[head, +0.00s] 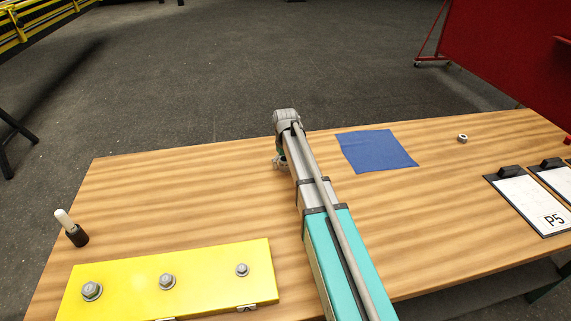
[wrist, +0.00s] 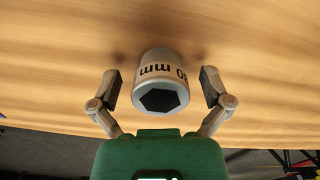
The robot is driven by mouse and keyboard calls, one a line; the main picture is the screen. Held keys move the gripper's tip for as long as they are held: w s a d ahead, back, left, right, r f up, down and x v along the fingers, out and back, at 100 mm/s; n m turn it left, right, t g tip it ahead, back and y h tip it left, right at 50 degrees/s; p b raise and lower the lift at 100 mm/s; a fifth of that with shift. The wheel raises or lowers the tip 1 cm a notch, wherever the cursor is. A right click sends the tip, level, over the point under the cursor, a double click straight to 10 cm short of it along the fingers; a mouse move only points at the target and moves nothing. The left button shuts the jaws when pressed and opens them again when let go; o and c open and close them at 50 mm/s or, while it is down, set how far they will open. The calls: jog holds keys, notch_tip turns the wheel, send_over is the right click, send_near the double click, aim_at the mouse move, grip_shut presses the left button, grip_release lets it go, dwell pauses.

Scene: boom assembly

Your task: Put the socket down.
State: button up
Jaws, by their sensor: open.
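The socket (wrist: 161,82) is a pale grey cylinder with black lettering ending in "0 mm" and a dark hexagonal opening facing the wrist camera. It appears to stand on the wooden table (wrist: 60,60) in the wrist view. My gripper (wrist: 161,79) is open around it, one finger on each side, with a visible gap between each finger and the socket. In the head view my arm covers most of the gripper, which is near the table's far edge; the socket cannot be made out there.
A blue cloth (head: 377,150) lies right of my arm, with a small nut (head: 462,138) farther right. Clipboards (head: 530,203) lie at the right edge. A yellow plate (head: 205,280) with bolts is at front left, near a black-and-white upright object (head: 72,228). The table's left middle is clear.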

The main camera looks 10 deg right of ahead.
aim_at(285, 160)
notch_tip(285, 160, up, 12)
jog(key=p, duration=1.1)
jog(key=shift+p, duration=0.35)
dwell(0.4)
jog(key=s+m, duration=0.3)
jog(key=s, duration=2.3)
